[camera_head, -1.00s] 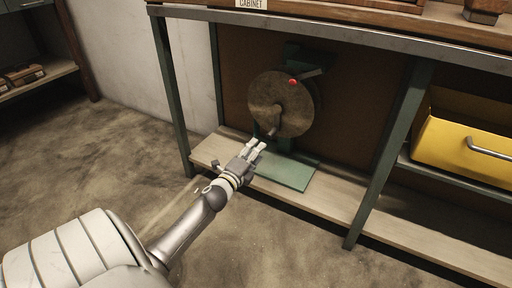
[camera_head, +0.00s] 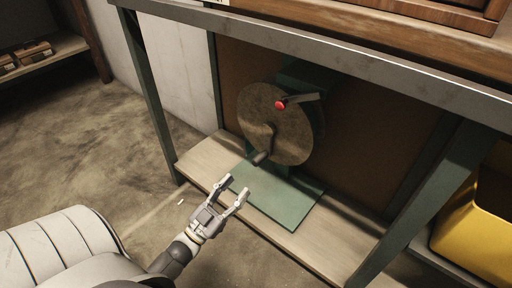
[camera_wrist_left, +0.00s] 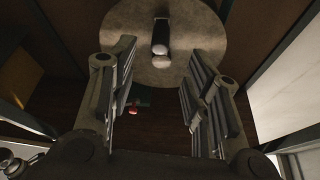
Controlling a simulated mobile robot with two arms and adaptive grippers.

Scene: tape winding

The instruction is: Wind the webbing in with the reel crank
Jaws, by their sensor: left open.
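The reel (camera_head: 285,135) is a round, speckled brown disc on a green mount under the bench. Its crank (camera_head: 262,157) has a short grey handle low on the disc face. A lever with a red knob (camera_head: 281,104) is at the disc's upper part. My left gripper (camera_head: 238,185) is open and empty, below and left of the crank handle and apart from it. In the left wrist view, the crank handle (camera_wrist_left: 160,40) appears in line with the gap between the open fingers (camera_wrist_left: 160,72), in front of the disc (camera_wrist_left: 205,30). No webbing can be made out. My right gripper is not in view.
A green base plate (camera_head: 275,200) lies on the wooden lower shelf (camera_head: 340,245). Green bench legs (camera_head: 150,95) stand either side of the reel, under the metal-edged top (camera_head: 330,45). A yellow bin (camera_head: 465,235) is at the right. The floor at left is clear.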

